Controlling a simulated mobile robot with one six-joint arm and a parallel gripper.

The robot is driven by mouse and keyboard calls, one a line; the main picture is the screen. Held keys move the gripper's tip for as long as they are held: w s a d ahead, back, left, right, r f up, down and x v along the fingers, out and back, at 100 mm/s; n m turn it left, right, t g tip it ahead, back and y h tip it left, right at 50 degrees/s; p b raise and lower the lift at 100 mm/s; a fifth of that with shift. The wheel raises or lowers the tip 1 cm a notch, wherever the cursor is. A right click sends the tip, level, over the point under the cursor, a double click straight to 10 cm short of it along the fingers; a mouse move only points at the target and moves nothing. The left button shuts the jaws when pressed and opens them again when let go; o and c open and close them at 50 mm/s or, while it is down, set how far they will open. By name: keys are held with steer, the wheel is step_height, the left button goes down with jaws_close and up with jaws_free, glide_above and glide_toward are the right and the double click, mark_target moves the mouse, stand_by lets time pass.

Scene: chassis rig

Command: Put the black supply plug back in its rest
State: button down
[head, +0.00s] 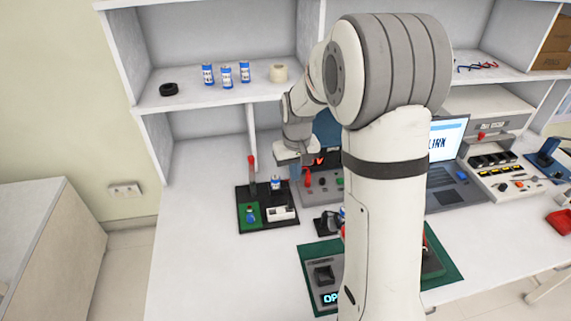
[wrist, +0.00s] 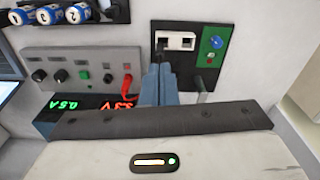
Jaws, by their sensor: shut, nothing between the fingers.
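My gripper (wrist: 160,72) is shut and empty, pointing down beside a black board (wrist: 223,80). In the head view my gripper (head: 292,158) is above the back of this board (head: 246,193). A white block (wrist: 175,34) with dark openings sits on the board; it also shows in the head view (head: 290,213). A small dark shape at one opening may be the black plug, but I cannot tell. The grey supply unit (wrist: 72,60) has a red plug (wrist: 127,82) standing in its front. The fingers hide part of the board.
The board carries a green panel (wrist: 208,62) with a blue knob, and a red-tipped lever (head: 251,161). A laptop (head: 448,190) stands at right. Bench left of the board is clear.

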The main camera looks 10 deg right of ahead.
glide_above(291, 199)
steer(key=shift+g, duration=0.3)
step_height(291, 199, down, 6)
steer(key=shift+w+f, duration=0.1)
steer(key=shift+f, duration=0.15)
steer(key=shift+f+b, duration=1.8)
steer(key=shift+f, duration=1.25)
steer(key=shift+f+b, duration=0.3)
steer(key=shift+f, duration=0.05)
steer(key=shift+r+p, duration=0.9)
steer(key=shift+r, duration=0.6)
step_height(291, 199, up, 8)
steer(key=s+r+t, duration=0.1)
steer(key=s+r, duration=0.8)
steer(key=s, duration=0.4)
steer(key=s+m+t, duration=0.1)
steer(key=s, duration=1.4)
steer(key=shift+s+r+t+b, duration=0.25)
steer(key=shift+r+t+b, duration=0.05)
steer(key=shift+t+b, duration=0.1)
